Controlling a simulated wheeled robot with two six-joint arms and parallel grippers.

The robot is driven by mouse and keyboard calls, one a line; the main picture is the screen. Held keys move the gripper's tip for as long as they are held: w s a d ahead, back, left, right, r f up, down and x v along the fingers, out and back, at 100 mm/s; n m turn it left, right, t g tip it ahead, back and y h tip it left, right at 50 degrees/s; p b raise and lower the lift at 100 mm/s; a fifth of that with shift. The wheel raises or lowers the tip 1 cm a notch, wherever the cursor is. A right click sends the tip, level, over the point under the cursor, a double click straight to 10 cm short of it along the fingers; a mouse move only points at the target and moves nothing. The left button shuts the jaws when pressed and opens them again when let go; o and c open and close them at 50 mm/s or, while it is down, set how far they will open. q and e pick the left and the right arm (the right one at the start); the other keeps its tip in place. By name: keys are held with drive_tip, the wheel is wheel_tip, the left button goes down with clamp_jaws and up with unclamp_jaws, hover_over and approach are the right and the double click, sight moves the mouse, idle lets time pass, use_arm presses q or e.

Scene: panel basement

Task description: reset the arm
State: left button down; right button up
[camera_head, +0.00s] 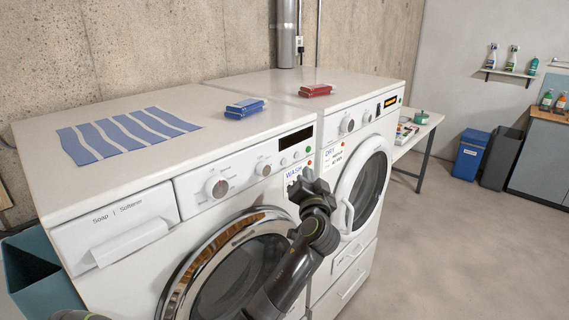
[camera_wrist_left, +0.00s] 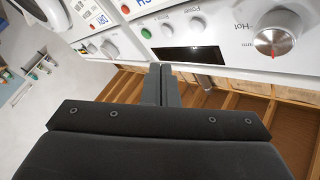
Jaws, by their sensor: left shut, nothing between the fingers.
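My left gripper (camera_head: 305,182) is in front of the two white machines, near the gap between the washer (camera_head: 115,215) and the dryer (camera_head: 385,112). In the left wrist view its two dark fingers (camera_wrist_left: 160,72) lie together, with nothing between them. The washer's control panel, with its dark display (camera_wrist_left: 190,55) and silver knob (camera_wrist_left: 275,42), is beyond the fingertips in that view. I cannot tell whether the fingers touch the panel. My right gripper does not show.
The dryer's round door (camera_head: 367,185) is beside my arm. A teal bin (camera_head: 35,270) stands at left. The floor (camera_head: 470,240) at right is clear.

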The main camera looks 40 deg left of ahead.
use_arm(q)
drive_tip(key=shift+f, duration=0.1)
drive_tip(key=s+f+m+g+h+b, duration=0.1)
drive_tip(key=s+f+m+g+h, duration=0.15)
drive_tip(key=f, duration=1.55)
drive_tip(key=s+f+m+g+h+b, duration=0.15)
drive_tip(key=f+h, duration=0.25)
drive_tip(key=f, duration=1.3)
drive_tip(key=s+d+f+g+h, duration=0.1)
drive_tip(key=s+f+g, duration=0.1)
drive_tip(key=s+f, duration=0.75)
drive_tip(key=s+d+f+g+h, duration=0.15)
drive_tip(key=s+f, duration=0.45)
drive_tip(key=f, duration=0.6)
drive_tip(key=s+d+f+n+g+h, duration=0.1)
drive_tip(key=s+f, duration=0.4)
drive_tip(key=s, duration=0.7)
drive_tip(key=s+d+f+n+g+b, duration=0.1)
drive_tip(key=s+f, duration=0.5)
drive_tip(key=s, duration=0.6)
drive_tip(key=s+d+f+n+g+h+b, duration=0.1)
drive_tip(key=s+f+g, duration=0.3)
drive_tip(key=s, duration=0.9)
wheel_tip(320, 180, down, 2)
drive_tip(key=shift+d+f+n+h, duration=0.1)
drive_tip(key=shift+d+n+h, duration=0.2)
drive_tip(key=shift+d+n, duration=0.35)
drive_tip(key=shift+s+d, duration=0.15)
